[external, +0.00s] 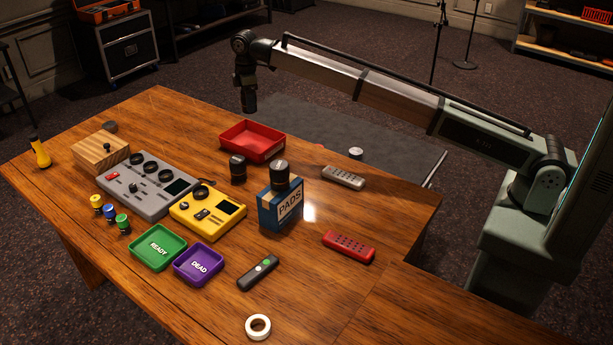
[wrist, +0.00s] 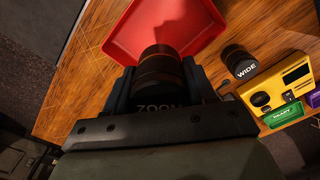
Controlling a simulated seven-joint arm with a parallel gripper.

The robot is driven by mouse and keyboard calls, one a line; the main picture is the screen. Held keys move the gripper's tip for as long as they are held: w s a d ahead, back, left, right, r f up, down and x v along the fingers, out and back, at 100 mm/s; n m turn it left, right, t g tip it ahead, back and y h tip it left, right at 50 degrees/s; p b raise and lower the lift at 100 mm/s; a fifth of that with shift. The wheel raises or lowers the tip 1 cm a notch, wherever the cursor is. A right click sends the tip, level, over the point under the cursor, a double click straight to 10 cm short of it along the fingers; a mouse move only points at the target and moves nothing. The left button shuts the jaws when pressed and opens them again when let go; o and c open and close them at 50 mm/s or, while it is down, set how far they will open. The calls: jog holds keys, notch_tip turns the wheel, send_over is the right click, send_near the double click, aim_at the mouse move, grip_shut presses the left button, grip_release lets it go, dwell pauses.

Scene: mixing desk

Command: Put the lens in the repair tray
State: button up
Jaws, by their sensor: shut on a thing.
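My gripper (wrist: 160,88) is shut on a dark zoom lens (wrist: 160,68), which has thin orange rings and the word ZOOM on it. In the external view my gripper (external: 249,92) hangs pointing down, in the air above the back edge of the desk. The red tray (external: 236,150), the likely repair tray, lies below and to the right of it there and looks empty; no label shows. In the wrist view the held lens overlaps the near part of the red tray (wrist: 125,35). A second dark lens (external: 238,172), marked WIDE in the wrist view (wrist: 238,66), stands on the desk beside the tray.
A blue PADS box (external: 283,208) stands right of the wide lens with a dark cylinder (external: 280,172) on top. A yellow device (external: 208,213), a grey mixer (external: 148,188), and green (external: 158,262) and purple (external: 198,276) trays lie nearer. A grey remote (external: 344,178) lies right.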

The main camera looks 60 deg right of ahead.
aim_at(253, 146)
notch_tip(253, 146, down, 14)
jog(key=shift+s+r, duration=0.1)
dwell(0.7)
jog(key=o, duration=1.3)
notch_tip(253, 146, up, 12)
jog(key=shift+r, duration=0.1)
